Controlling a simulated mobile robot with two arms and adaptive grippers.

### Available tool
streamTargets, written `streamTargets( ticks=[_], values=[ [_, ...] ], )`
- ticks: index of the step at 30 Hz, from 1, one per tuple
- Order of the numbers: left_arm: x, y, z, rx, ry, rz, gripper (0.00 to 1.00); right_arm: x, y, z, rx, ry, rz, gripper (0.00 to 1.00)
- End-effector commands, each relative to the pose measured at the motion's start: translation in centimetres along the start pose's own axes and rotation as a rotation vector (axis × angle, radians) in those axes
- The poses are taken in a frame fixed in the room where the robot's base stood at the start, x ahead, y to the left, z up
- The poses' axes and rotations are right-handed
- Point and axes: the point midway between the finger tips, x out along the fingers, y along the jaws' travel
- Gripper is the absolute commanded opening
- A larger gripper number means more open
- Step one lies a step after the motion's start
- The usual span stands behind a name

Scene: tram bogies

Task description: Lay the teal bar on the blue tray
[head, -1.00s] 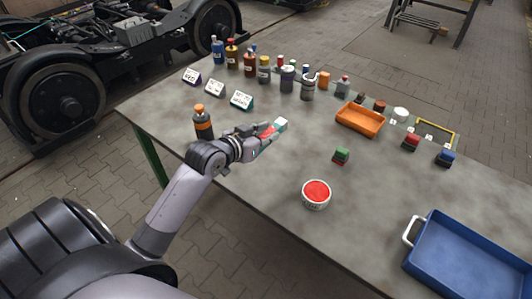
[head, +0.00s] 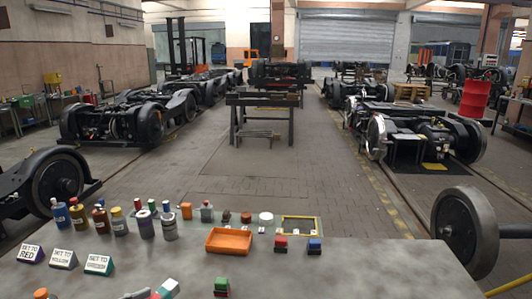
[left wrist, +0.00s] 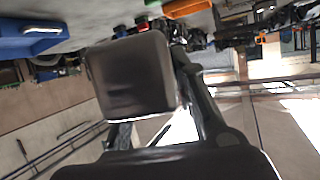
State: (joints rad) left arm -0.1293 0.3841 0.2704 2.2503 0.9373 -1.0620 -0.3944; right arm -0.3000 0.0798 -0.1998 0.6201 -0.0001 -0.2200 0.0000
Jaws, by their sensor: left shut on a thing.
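The teal bar (head: 169,286) shows at the bottom edge of the head view as a small teal piece with a pale top. My left gripper (head: 152,294) is at its near end, shut on it; most of the gripper and arm is cut off by the frame edge. In the left wrist view, dark parts of the gripper (left wrist: 165,95) fill the middle, and I cannot make out the bar there. The blue tray (left wrist: 20,46) appears at the upper left of that view, apart from the gripper. It is outside the head view. My right gripper is not in view.
An orange tray (head: 229,241) stands on the grey table (head: 370,270). Several bottles and jars line its far left, with label stands (head: 98,264) before them. A green-and-red block (head: 221,286) is right of the bar. The table's right part in view is clear.

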Motion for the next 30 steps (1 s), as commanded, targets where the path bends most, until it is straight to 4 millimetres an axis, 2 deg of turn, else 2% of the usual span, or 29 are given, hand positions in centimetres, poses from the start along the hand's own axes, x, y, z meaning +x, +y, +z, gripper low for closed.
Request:
streamTargets(
  ticks=[3,9,12,16,20,23,26,30],
  values=[
    [-1.0,3.4,0.5,0.062,0.001,0.154,0.0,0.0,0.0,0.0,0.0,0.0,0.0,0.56],
    [-3.1,8.0,0.7,0.156,0.0,0.37,0.0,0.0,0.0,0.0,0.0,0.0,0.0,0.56],
    [-3.8,9.1,0.7,0.178,0.0,0.424,0.0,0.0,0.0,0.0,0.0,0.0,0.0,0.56],
    [-4.1,9.6,0.6,0.187,0.0,0.447,0.0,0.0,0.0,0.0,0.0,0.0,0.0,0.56],
    [-3.9,9.3,0.6,0.179,0.0,0.431,0.0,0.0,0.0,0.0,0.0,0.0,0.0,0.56],
    [-3.0,7.8,0.7,0.151,0.001,0.361,0.0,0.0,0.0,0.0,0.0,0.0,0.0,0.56],
    [-1.6,5.1,0.7,0.099,0.002,0.233,0.0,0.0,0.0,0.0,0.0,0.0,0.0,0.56],
    [-0.1,0.5,-0.1,0.017,0.004,0.024,0.0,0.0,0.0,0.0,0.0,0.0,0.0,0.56]
  ],
)
